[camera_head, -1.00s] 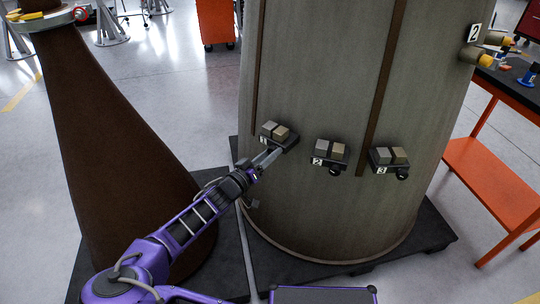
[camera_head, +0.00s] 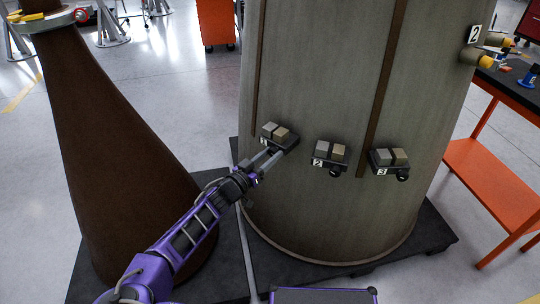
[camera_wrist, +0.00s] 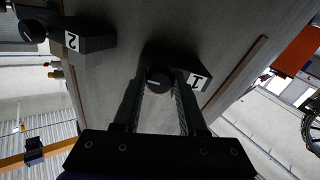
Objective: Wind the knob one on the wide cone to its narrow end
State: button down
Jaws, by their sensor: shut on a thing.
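The wide cone (camera_head: 330,70) is a large grey-green body standing on a dark base. In the wrist view, knob one (camera_wrist: 159,80) is a round black knob with a short white mark, beside the white label 1 (camera_wrist: 198,80). My gripper (camera_head: 273,156) reaches up to block 1 from the lower left. Its two fingers stand on either side of the knob and are shut on it. The knob is hidden by the fingers in the head view.
Blocks 2 (camera_head: 329,155) and 3 (camera_head: 388,161), with their own knobs, are to the right on the same cone. A narrow brown cone (camera_head: 110,150) stands left, close to my arm. An orange bench (camera_head: 490,185) is at the right.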

jog(key=shift+c, duration=2.3)
grip_release()
jog(key=v, duration=1.7)
jog(key=shift+s+a+p, duration=0.15)
jog(key=shift+s+p, duration=0.05)
jog(key=shift+p, duration=0.2)
